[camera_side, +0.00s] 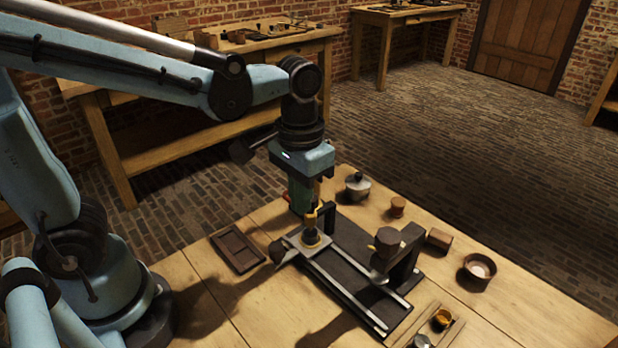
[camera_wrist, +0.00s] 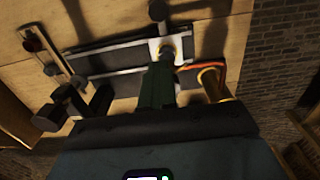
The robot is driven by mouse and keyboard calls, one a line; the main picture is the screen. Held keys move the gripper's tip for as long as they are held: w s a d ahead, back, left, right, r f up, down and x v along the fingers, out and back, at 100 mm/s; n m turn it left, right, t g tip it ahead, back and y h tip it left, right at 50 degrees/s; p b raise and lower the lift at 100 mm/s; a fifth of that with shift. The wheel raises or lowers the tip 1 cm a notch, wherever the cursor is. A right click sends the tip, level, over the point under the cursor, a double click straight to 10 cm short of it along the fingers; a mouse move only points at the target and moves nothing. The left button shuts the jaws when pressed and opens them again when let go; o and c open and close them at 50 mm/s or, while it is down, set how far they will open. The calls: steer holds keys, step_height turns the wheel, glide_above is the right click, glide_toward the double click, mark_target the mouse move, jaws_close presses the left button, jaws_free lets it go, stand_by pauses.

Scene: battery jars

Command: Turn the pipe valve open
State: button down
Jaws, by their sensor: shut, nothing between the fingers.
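A brass piece with an orange curved edge (camera_wrist: 214,82) shows beside the fingers in the wrist view. No part is clearly recognisable as the pipe valve or its handle.
A dark clamp-like block (camera_side: 396,248) stands on the fixture's right side. A lidded pot (camera_side: 357,186), a wooden cup (camera_side: 397,206), a wooden block (camera_side: 439,239) and a round bowl (camera_side: 480,269) stand behind and right. A flat dark tray (camera_side: 238,248) lies left.

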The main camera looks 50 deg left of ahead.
steer(key=shift+w+a, duration=0.15)
steer(key=shift+a, duration=0.25)
step_height(320, 180, up, 6)
steer(key=s, duration=0.1)
stand_by(0.7)
steer(key=a+f+t, duration=0.4)
steer(key=a+t, duration=0.2)
steer(key=t, duration=0.1)
steer(key=shift+s+a+f, duration=0.2)
steer(key=shift+s, duration=0.1)
stand_by(0.9)
